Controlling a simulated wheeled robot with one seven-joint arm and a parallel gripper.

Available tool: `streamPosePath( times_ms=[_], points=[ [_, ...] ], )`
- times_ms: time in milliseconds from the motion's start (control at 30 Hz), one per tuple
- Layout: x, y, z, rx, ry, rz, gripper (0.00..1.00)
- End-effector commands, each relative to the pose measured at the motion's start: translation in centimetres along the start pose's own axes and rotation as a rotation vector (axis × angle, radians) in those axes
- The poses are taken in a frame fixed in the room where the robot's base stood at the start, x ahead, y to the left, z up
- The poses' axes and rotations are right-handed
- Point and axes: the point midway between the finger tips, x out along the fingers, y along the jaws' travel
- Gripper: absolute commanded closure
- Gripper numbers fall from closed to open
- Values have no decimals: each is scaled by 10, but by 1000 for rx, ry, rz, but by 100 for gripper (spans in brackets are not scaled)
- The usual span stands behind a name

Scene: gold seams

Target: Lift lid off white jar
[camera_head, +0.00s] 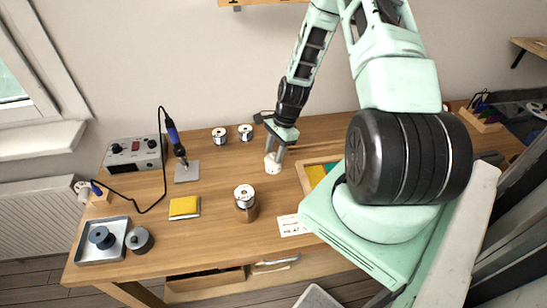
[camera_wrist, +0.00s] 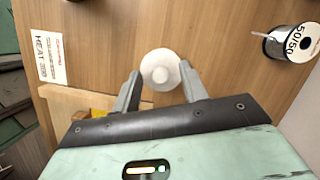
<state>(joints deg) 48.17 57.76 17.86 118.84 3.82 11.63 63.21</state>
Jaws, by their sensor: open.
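The white jar (camera_head: 272,163) stands upright on the wooden table, toward the back and right of the table's middle. In the wrist view its round white lid (camera_wrist: 160,69) shows from above, with a small paler knob at its centre. My gripper (camera_head: 275,150) points down at the jar from above. In the wrist view its two fingers stand apart, one on each side of the lid. I cannot tell whether either finger touches it. The jar's body is mostly hidden under the lid in that view.
A shallow wooden tray (camera_head: 303,180) and a printed card (camera_head: 291,225) lie to the right. A yellow sponge (camera_head: 184,207) and soldering station (camera_head: 134,154) are farther left.

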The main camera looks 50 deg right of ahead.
Motion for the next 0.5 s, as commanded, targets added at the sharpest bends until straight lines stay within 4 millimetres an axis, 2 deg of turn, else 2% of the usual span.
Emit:
streamPosePath(
  times_ms=[200, 367, 500],
  points=[
    [0, 0, 0, 0, 1, -1, 57],
    [0, 0, 0, 0, 1, -1, 100],
    [0, 0, 0, 0, 1, -1, 100]
  ],
)
